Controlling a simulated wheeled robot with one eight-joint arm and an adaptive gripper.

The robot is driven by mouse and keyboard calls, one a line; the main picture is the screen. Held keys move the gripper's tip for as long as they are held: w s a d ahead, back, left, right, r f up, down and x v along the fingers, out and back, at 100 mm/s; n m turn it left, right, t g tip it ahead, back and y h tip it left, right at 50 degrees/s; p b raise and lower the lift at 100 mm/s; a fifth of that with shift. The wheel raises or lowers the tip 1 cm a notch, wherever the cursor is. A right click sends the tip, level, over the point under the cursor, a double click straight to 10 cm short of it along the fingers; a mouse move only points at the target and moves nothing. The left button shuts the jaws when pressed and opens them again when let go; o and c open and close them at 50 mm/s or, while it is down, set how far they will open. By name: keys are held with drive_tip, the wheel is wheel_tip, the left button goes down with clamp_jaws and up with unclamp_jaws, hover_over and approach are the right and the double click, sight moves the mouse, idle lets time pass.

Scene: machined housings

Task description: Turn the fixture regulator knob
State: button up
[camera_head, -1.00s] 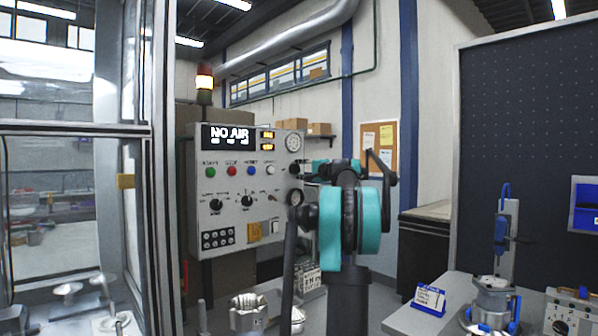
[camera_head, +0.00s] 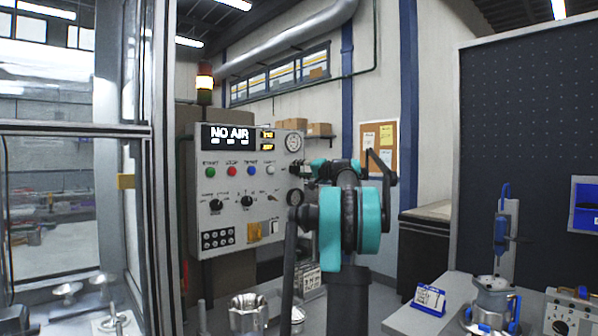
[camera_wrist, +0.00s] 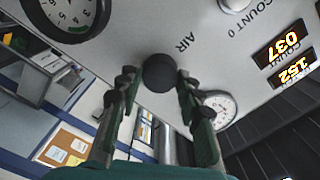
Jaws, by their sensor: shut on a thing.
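The grey control panel (camera_head: 225,180) stands at centre left with a lit "NO AIR" display (camera_head: 228,138). A round black knob (camera_wrist: 160,73) sticks out of its face beside the letters "AIR" in the wrist view. My gripper (camera_wrist: 156,84) is shut on this knob, with one finger on each side of it. In the head view my gripper (camera_head: 306,170) is at the panel's right edge, between two dials, and hides most of the knob. I cannot read the knob's angle.
A white gauge (camera_head: 292,143) is above my gripper and a dark-rimmed dial (camera_head: 296,197) below it. Selector knobs (camera_head: 247,202) and coloured buttons sit further left. A glass-walled enclosure (camera_head: 160,180) stands left. A bench with a blue-edged card (camera_head: 430,298) is at lower right.

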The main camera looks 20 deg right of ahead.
drive_tip(key=o, duration=1.2)
drive_tip(key=shift+c, duration=0.2)
drive_tip(key=v, duration=1.2)
drive_tip(key=shift+s, duration=0.15)
